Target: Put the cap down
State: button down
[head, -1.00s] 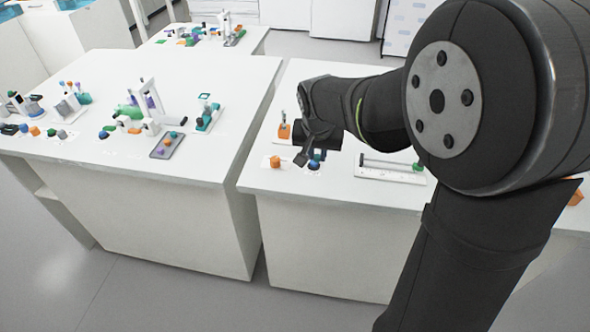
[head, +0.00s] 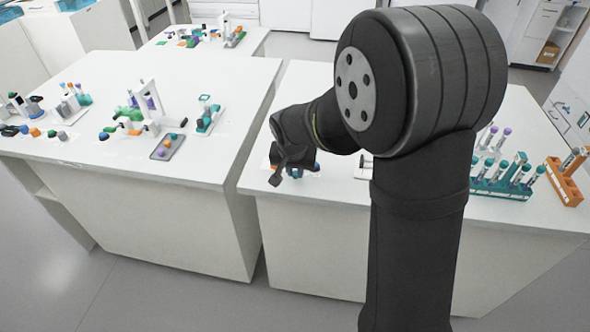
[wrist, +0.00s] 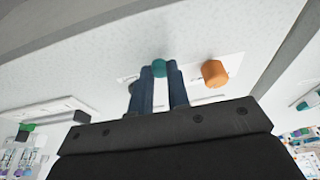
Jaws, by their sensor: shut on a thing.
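My gripper (wrist: 160,84) is shut on a teal cap (wrist: 159,68), which sits between the two blue-grey fingertips in the wrist view. In the head view my gripper (head: 282,175) is low over the front left part of the right-hand table. The held cap is hard to make out there. I cannot tell whether the cap touches the table. An orange cap (wrist: 214,73) is just right of the fingers in the wrist view, apart from them. A dark grey piece, partly hidden, is beside the left finger.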

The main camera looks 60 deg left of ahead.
aim_at(295, 175)
jog(key=shift+f, duration=0.2)
jog(key=c, duration=1.4)
grip_release()
jog(key=shift+r, duration=0.1)
jog(key=v, duration=1.2)
jog(key=shift+r, duration=0.1)
jog(key=x, duration=1.2)
jog(key=shift+r, duration=1.7)
